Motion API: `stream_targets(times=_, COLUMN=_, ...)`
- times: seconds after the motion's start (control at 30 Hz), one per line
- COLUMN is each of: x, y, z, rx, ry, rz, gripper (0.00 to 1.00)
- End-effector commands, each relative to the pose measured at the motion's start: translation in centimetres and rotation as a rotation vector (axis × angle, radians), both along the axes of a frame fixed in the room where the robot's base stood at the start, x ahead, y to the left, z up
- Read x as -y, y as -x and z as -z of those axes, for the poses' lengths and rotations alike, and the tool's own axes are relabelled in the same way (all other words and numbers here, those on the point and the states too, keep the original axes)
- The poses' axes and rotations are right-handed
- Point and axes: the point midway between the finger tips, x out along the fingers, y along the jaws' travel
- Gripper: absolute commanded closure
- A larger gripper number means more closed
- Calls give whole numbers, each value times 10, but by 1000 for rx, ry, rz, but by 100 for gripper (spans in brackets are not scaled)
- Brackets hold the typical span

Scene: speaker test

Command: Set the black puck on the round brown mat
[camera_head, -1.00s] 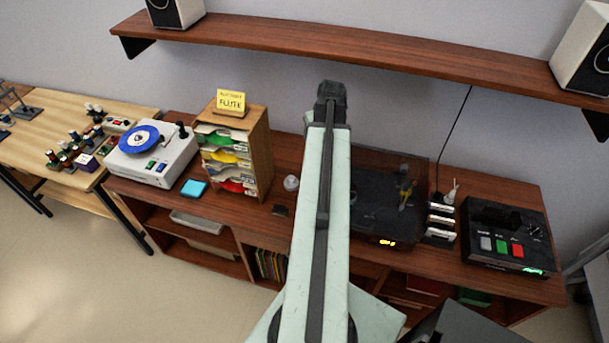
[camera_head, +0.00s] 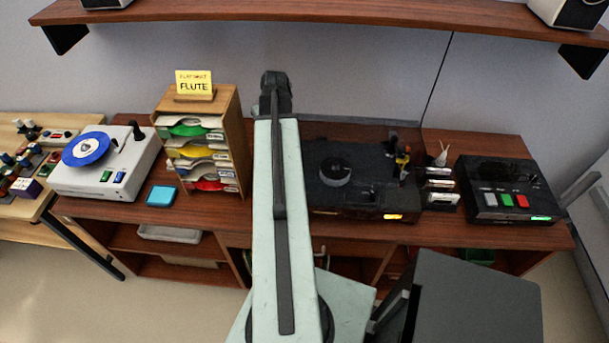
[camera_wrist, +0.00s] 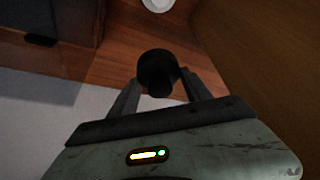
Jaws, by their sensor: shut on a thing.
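In the wrist view my gripper (camera_wrist: 158,85) is shut on the black puck (camera_wrist: 158,68), which sits between the two finger ends. The puck is above the brown wooden top (camera_wrist: 115,58); its height is hard to tell. In the head view my arm hides the gripper and puck. I cannot make out a round brown mat in either view. A dark round disc (camera_head: 335,172) shows on the black record player (camera_head: 320,203).
A wooden letter rack (camera_head: 238,140) stands left of my arm, its side close to the gripper. A white round thing (camera_wrist: 158,4) lies beyond the puck. Farther left are a blue pad (camera_head: 162,196) and white player (camera_head: 125,170). A black button box (camera_head: 505,185) stands right.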

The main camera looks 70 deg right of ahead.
Motion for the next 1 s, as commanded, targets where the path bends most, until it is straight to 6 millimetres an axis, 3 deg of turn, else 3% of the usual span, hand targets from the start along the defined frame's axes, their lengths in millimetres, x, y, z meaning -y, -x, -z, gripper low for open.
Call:
stream_targets(times=0.1, x=-1, y=-2, z=28, rx=0, ry=0, rz=-4, gripper=100)
stream_targets(times=0.37, x=-4, y=-6, z=32, rx=0, ry=0, rz=-10, gripper=100)
stream_targets(times=0.7, x=-5, y=-7, z=94, rx=0, ry=0, rz=-12, gripper=100)
stream_targets(times=0.87, x=-5, y=-7, z=93, rx=0, ry=0, rz=-13, gripper=100)
stream_targets(times=1.0, x=-5, y=-8, z=113, rx=0, ry=0, rz=-13, gripper=100)
